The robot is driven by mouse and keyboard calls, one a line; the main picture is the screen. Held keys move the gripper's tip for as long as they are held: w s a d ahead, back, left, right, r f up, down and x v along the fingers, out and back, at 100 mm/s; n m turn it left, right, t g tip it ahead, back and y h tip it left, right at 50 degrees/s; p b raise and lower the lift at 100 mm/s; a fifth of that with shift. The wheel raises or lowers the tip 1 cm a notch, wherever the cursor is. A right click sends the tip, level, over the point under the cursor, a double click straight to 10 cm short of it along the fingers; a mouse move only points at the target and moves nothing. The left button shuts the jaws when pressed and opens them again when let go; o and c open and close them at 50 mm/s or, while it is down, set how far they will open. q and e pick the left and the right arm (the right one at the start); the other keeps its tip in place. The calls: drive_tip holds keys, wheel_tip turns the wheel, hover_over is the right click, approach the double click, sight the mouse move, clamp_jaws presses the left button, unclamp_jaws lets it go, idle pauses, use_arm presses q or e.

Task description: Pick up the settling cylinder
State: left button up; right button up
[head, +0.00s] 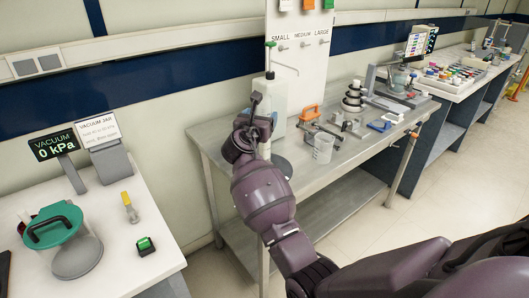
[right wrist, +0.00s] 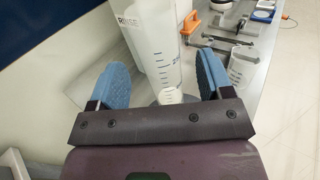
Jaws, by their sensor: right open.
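The settling cylinder (right wrist: 163,42) is a tall, clear graduated tube standing upright on the metal bench, seen in the right wrist view. My right gripper (right wrist: 160,82) is open, with one blue-padded finger on each side of the picture and the cylinder showing between them. I see a gap beside each pad, so it does not look gripped. In the head view my right gripper (head: 250,122) is at the bench's near left end and hides most of the cylinder. A round grey base (head: 283,166) shows beside my wrist. My left gripper is not in view.
A white rinse container (right wrist: 133,28) stands close behind the cylinder, with a green-topped pump. A clear beaker (head: 323,148) and an orange-handled tool (head: 309,113) stand to the right. A separate white table (head: 118,248) with a green-lidded jar (head: 76,250) is at left.

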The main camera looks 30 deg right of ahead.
drive_tip(key=x, duration=0.4)
drive_tip(key=shift+w+d+f, duration=0.1)
drive_tip(key=shift+f, duration=0.1)
clamp_jaws()
